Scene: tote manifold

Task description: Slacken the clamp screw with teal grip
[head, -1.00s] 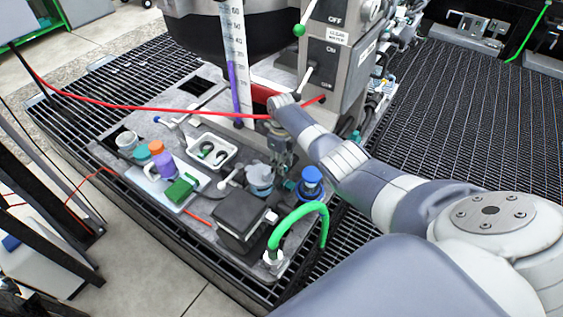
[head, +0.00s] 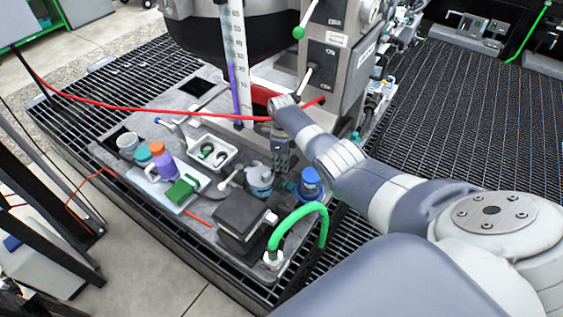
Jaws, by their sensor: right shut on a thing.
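My right arm comes in from the right, and its gripper (head: 281,168) points down over the grey plate. It is shut, and its fingertips are small and partly hidden among the fittings. A small teal piece (head: 290,186) shows right at the fingertips, between a grey-blue valve body and a blue cap. It appears to be the clamp screw's teal grip, held in the fingers. The screw's shaft cannot be made out. My left gripper is not in view.
Close around the gripper stand the grey-blue valve body (head: 259,180), the blue cap (head: 310,182), a black box (head: 241,215) and a green hose (head: 303,213). A white tray (head: 212,152) lies left. A red hose (head: 150,108) crosses behind.

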